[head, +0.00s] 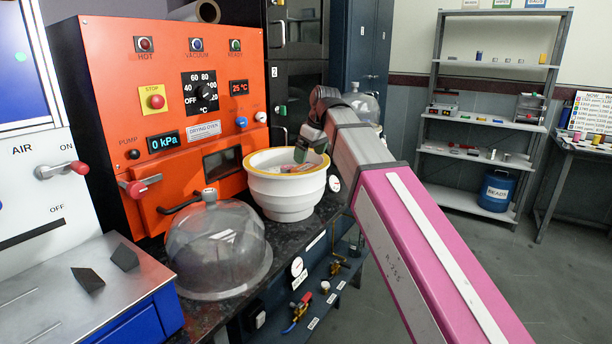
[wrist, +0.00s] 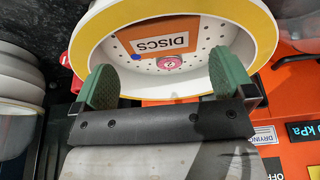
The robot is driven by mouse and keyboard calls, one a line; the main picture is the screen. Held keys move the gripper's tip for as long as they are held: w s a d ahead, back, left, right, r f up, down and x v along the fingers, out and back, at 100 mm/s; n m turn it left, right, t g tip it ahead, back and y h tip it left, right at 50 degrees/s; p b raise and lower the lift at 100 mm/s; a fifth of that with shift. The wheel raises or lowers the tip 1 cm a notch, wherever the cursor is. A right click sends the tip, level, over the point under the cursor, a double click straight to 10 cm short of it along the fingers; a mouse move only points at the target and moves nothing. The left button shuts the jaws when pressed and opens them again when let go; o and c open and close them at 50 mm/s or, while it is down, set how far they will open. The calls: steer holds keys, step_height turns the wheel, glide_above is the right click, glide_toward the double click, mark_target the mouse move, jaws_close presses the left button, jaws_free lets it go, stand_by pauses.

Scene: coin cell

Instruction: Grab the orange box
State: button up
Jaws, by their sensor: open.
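An orange box (wrist: 130,39) with a white label reading "DISCS", upside down in the wrist view, lies inside a white bowl with a yellow rim (wrist: 256,25). The bowl's floor has small holes. A pink round piece (wrist: 170,62) and a small blue piece (wrist: 137,57) are at the box's lower edge. In the head view the bowl (head: 285,195) stands on the dark bench, and its contents are mostly hidden. My gripper (wrist: 167,84) is open and empty, its two green fingers spread near the bowl's rim. In the head view my gripper (head: 302,153) is over the bowl.
An orange drying oven (head: 178,95) stands behind the bowl. A clear dome (head: 217,245) sits in front of it on the bench. Another dome (head: 362,102) is behind my arm. A metal shelf (head: 480,83) stands far right, with open floor before it.

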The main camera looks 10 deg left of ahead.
mark_target(306, 167)
steer(key=shift+x, duration=3.95)
steer(key=shift+r, duration=0.1)
steer(key=c, duration=0.6)
